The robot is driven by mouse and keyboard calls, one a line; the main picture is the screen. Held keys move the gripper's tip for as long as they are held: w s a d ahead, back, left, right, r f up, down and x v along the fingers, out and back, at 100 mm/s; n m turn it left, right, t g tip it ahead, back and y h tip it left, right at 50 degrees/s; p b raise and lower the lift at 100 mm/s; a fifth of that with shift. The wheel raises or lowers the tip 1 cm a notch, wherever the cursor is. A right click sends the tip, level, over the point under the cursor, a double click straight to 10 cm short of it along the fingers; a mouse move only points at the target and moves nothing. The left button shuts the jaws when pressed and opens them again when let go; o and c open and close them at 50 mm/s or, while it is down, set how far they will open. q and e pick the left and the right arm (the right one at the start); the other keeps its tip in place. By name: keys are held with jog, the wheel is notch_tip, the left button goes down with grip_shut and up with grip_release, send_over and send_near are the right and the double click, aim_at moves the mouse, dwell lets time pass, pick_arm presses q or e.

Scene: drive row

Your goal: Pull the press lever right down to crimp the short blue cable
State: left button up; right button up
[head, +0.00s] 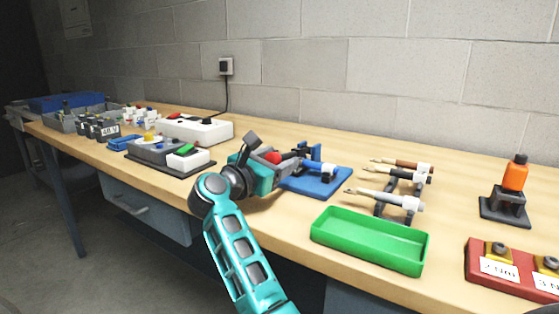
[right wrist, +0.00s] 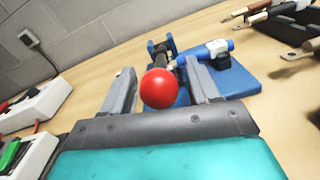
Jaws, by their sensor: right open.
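The blue press (head: 318,180) stands on the bench, with a blue base that also shows in the right wrist view (right wrist: 240,82). Its lever ends in a red ball knob (head: 272,158), seen close up in the right wrist view (right wrist: 158,88). My right gripper (head: 288,157) is open, with a finger on each side of the knob and visible gaps. A blue cylindrical piece (right wrist: 216,47) with a white and black part lies at the press; I cannot tell whether it is the short blue cable. My left gripper is out of view.
A rack of cables (head: 392,185) and a green tray (head: 368,245) are right of the press. An orange bottle (head: 515,173) on a black stand and a red block (head: 510,275) are further right. A grey switch box (head: 160,150) and white power strip (head: 195,130) are left.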

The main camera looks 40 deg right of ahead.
jog(key=shift+w+d, duration=0.25)
jog(key=shift+d, duration=0.35)
grip_shut()
